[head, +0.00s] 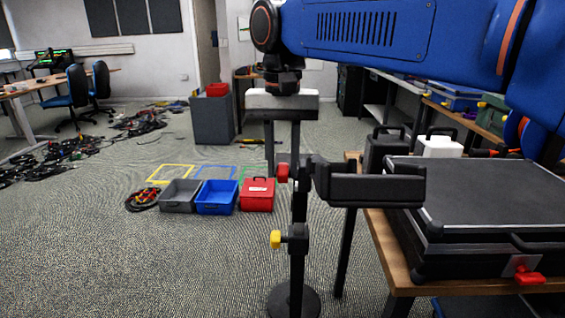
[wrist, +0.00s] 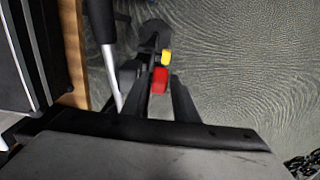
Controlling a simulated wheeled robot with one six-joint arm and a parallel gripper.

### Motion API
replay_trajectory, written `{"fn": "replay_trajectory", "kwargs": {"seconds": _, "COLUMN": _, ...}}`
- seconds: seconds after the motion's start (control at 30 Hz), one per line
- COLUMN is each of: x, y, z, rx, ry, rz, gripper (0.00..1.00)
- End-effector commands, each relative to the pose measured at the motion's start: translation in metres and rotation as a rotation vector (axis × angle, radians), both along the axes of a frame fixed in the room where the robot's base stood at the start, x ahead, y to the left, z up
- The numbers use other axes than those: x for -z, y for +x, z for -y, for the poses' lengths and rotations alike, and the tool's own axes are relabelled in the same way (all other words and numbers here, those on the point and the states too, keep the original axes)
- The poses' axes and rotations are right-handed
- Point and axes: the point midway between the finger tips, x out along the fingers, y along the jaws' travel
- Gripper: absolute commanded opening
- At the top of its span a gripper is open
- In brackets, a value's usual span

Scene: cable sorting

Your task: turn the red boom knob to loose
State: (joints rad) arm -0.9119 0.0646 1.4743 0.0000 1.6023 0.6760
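The red boom knob (head: 283,172) is on the upper part of a dark upright stand (head: 298,205). It also shows in the wrist view (wrist: 159,80). My gripper (head: 283,158) points down at the stand with its two dark fingers apart. In the wrist view the red knob appears between the fingers, with a gap on either side. I cannot tell whether the fingertips are level with the knob or just short of it. The knob's setting cannot be read. A yellow knob (head: 276,239) sits lower on the stand.
A black boom part (head: 375,187) reaches right from the stand. A wooden table (head: 402,280) with a large black case (head: 470,195) is close on the right. Grey (head: 179,197), blue (head: 217,199) and red (head: 257,195) containers stand behind on the floor. Open floor lies left.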

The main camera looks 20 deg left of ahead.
Motion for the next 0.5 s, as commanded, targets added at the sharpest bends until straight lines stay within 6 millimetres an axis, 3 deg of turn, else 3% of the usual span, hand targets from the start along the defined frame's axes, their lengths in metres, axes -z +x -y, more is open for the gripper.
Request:
{"fn": "replay_trajectory", "kwargs": {"seconds": 0.1, "x": -0.0002, "y": 0.0000, "z": 0.0000, "rx": 0.000, "ry": 0.000, "rz": 0.000, "gripper": 0.27}}
{"fn": "replay_trajectory", "kwargs": {"seconds": 0.23, "x": -0.0003, "y": 0.0000, "z": 0.0000, "rx": 0.000, "ry": 0.000, "rz": 0.000, "gripper": 0.00}}
{"fn": "replay_trajectory", "kwargs": {"seconds": 0.5, "x": 0.0003, "y": 0.0019, "z": -0.0005, "rx": 0.003, "ry": -0.011, "rz": -0.043, "gripper": 0.00}}
